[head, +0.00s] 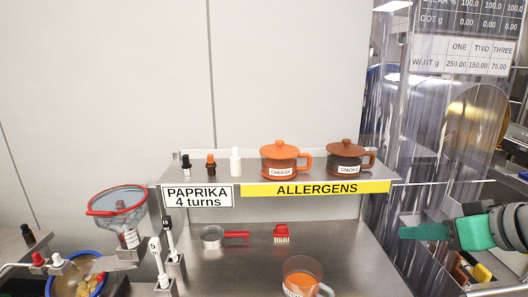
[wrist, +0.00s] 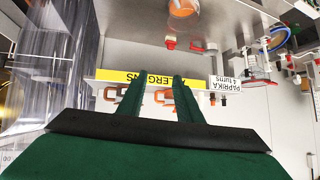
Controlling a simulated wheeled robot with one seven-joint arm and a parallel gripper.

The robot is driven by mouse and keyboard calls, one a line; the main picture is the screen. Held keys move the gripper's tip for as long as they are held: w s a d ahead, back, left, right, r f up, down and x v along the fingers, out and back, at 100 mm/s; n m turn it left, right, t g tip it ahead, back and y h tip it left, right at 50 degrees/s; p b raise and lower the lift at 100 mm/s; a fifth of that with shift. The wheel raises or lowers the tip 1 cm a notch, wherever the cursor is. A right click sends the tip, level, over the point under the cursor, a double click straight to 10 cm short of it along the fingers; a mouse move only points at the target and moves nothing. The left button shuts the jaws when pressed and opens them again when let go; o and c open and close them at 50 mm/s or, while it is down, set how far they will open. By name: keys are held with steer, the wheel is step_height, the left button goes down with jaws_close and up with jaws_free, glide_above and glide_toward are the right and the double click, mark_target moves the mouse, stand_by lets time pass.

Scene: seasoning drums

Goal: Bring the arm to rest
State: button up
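My green gripper (head: 424,232) reaches in from the right in the head view, to the right of the steel counter and pointing left. In the wrist view, which looks upside down, its two fingers stand apart with nothing between them (wrist: 157,78). The gripper is open and empty. It touches nothing that I can see. The arm behind the grey-and-green wrist runs out of the head view on the right.
The steel counter (head: 230,268) holds a red-handled scoop (head: 212,237), a red brush (head: 281,235) and a jar of orange powder (head: 302,277). A shelf above carries orange lidded pots (head: 280,158) (head: 345,158) and small bottles. Clear plastic strips (head: 392,110) hang near my gripper.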

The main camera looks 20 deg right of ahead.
steer(key=w+a+f+m+t+y, duration=0.1)
steer(key=w+a+f+m+t, duration=0.1)
steer(key=w+a+f, duration=0.45)
steer(key=w+a+f+m+t, duration=0.1)
steer(key=w+a+f+t, duration=0.25)
steer(key=w+f, duration=0.65)
steer(key=a+f+m+h, duration=0.2)
steer(key=a+f+m, duration=0.2)
steer(key=a+f, duration=1.35)
steer(key=s+a+f+n+g+h, duration=0.1)
steer(key=s+a+f, duration=0.5)
steer(key=s, duration=0.2)
steer(key=s+a+f+h, duration=0.1)
steer(key=s+a+f, duration=0.5)
steer(key=s, duration=0.2)
steer(key=s+a+r+n+y, duration=0.1)
steer(key=s+a+r+n, duration=0.1)
steer(key=s, duration=0.8)
steer(key=s+a+r+n+y, duration=0.2)
steer(key=s+a+n, duration=0.2)
steer(key=s, duration=0.6)
steer(key=shift+s+n, duration=0.25)
steer(key=shift+n, duration=0.45)
